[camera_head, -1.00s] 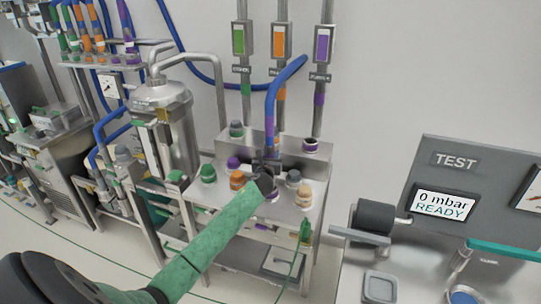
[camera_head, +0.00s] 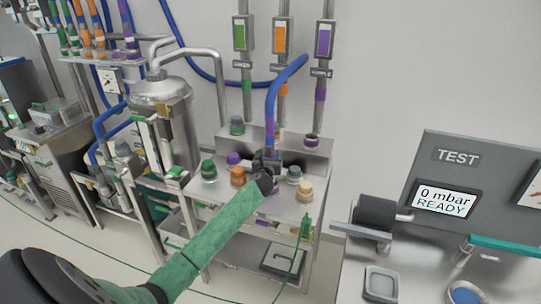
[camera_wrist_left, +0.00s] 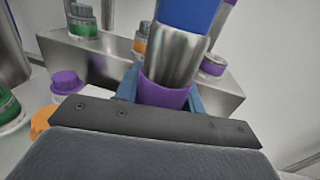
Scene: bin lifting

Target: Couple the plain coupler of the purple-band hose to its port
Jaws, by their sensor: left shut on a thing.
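My left gripper (camera_head: 266,160) is shut on the metal coupler (camera_wrist_left: 178,58) at the lower end of a blue hose (camera_head: 271,103). The coupler has a purple band (camera_wrist_left: 165,94) between the blue fingers in the left wrist view. The gripper holds it upright over the steel stand (camera_head: 235,200); its lower end is hidden. A port with a purple band (camera_head: 311,141) is on the raised back ledge, to the right of the gripper. It also shows in the left wrist view (camera_wrist_left: 214,64). My right gripper is not in view.
On the stand are a green cap (camera_head: 208,169), a purple cap (camera_head: 233,159), an orange one (camera_head: 238,177), a grey one (camera_head: 294,173) and a beige one (camera_head: 305,190). A green-banded fitting (camera_head: 237,126) is on the ledge. A test bench (camera_head: 470,180) stands to the right.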

